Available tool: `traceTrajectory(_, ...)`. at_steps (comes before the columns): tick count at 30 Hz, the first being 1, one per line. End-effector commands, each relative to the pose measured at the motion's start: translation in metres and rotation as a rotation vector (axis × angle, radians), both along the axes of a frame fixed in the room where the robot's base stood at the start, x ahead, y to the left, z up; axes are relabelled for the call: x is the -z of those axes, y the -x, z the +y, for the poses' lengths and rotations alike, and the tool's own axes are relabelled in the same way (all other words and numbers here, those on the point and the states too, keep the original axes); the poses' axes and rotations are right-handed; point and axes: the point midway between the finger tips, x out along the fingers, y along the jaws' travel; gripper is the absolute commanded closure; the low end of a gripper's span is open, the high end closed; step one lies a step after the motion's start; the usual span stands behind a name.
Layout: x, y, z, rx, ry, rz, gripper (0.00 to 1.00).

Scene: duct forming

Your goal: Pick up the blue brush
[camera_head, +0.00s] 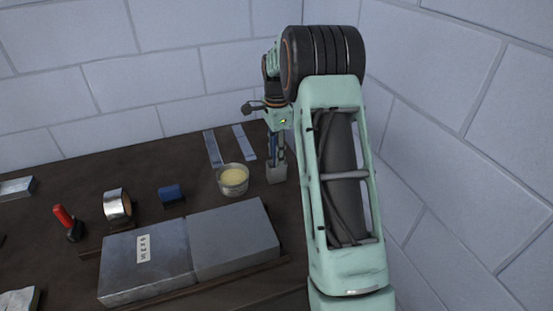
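A small grey holder (276,174) stands on the dark bench, with thin upright dark and blue shapes (281,150) rising from it. These may be the handle of the blue brush, but they are too small to tell for sure. My gripper (277,133) is directly above the holder, pointing down close to these shapes. Its fingers blend with the shapes, so whether it is open or shut, or touches them, cannot be made out. My arm hides the bench right of the holder.
A tub of yellowish paste (233,179) stands just left of the holder. Two flat strips (213,148) lie behind. A blue object (171,194), silver tape roll (117,205), red-handled tool (64,218) and large grey duct pieces (235,240) occupy the bench. Block walls (95,85) rise behind and right.

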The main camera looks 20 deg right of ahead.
Motion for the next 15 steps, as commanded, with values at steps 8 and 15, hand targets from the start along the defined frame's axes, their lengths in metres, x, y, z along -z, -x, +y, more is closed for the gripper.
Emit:
traceTrajectory(8, -0.0005, 0.0, -0.0001, 0.0, 0.0, 0.0, 0.91)
traceTrajectory(15, -0.0008, -0.0001, -0.0001, 0.0, 0.0, 0.0, 1.0)
